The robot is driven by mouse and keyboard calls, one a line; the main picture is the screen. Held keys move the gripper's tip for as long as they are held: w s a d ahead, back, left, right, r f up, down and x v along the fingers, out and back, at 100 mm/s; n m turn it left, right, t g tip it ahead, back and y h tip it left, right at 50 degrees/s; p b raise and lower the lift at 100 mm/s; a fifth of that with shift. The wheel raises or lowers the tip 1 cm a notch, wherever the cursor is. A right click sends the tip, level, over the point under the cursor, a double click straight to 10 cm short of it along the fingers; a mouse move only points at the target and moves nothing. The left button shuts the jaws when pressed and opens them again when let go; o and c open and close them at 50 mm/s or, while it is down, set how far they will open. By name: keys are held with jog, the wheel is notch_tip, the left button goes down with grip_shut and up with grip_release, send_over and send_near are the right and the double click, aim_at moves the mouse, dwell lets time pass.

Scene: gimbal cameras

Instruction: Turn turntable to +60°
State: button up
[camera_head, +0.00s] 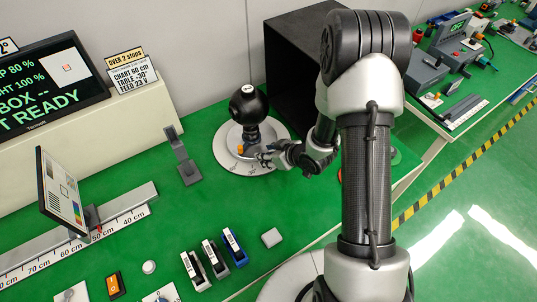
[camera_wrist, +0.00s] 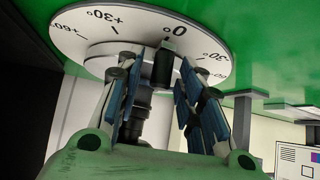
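The turntable (camera_head: 226,160) is a round white disc with printed degree marks on the green bench. A black ball-shaped camera unit (camera_head: 248,104) stands on it. In the wrist view the turntable (camera_wrist: 80,42) appears upside down, with +60, +30, 0 and -30 marks along its rim. A small dark upright peg (camera_wrist: 163,64) is at the rim near the 0 mark. My gripper (camera_head: 268,158) is at the disc's front right edge. In the wrist view its blue-padded fingers (camera_wrist: 158,82) are apart, on either side of the peg; I cannot tell whether they touch it.
A black box (camera_head: 297,60) stands behind the turntable. A chart panel (camera_head: 62,190) on a ruled rail (camera_head: 120,217) is at the left. Several small switches (camera_head: 215,258) sit at the front. Bench between rail and turntable is mostly clear.

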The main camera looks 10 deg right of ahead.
grip_shut()
